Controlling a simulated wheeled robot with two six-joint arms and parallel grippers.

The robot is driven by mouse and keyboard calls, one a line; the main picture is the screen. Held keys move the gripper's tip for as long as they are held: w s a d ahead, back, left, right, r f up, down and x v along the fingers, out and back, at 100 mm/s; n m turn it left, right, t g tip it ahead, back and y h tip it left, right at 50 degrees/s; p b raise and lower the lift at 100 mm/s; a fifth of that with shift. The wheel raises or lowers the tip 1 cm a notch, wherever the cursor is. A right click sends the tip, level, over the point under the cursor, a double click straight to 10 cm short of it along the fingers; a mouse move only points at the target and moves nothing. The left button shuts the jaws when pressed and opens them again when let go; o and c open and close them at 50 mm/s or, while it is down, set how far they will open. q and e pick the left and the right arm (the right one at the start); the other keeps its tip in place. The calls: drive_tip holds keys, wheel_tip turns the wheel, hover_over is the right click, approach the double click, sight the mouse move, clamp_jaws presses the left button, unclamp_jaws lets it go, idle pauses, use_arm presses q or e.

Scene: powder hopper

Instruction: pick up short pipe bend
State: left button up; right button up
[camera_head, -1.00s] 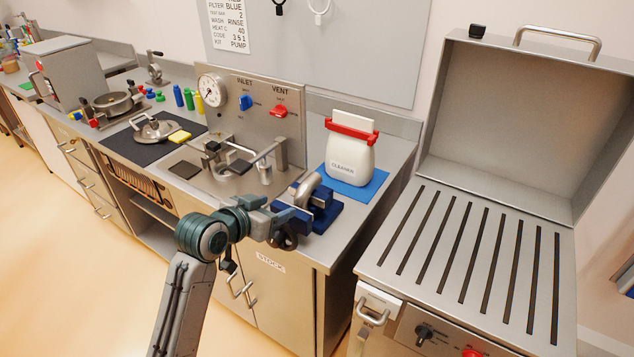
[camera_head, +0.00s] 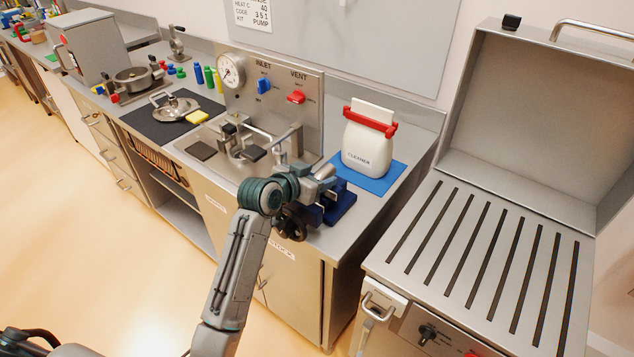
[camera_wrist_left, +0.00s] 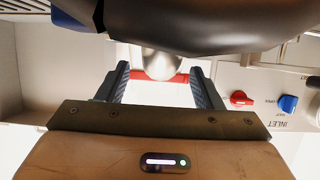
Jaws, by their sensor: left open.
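The short pipe bend shows in the left wrist view as a rounded bare-metal piece (camera_wrist_left: 160,63) just beyond and between the fingertips. In the head view my left gripper and wrist largely hide it. It is at the blue vise (camera_head: 338,203) near the counter's front edge; I cannot tell how firmly the vise holds it. My left gripper (camera_head: 318,178) is over the vise, and its two fingers (camera_wrist_left: 160,88) are apart in the wrist view. Nothing is clearly gripped. A large dark rounded shape (camera_wrist_left: 215,25) fills the top of the wrist view. My right gripper is not in view.
A white cleaner bag (camera_head: 366,150) with a red clip stands on a blue mat (camera_head: 382,183) behind the vise. A steel panel with gauge (camera_head: 230,70) and red vent handle (camera_head: 296,97) is to the left. A slotted steel bench (camera_head: 480,250) with raised hood is to the right.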

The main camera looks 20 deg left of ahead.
use_arm(q)
drive_tip(key=shift+x, duration=1.15)
drive_tip(key=shift+r, duration=0.1)
drive_tip(key=c, duration=1.2)
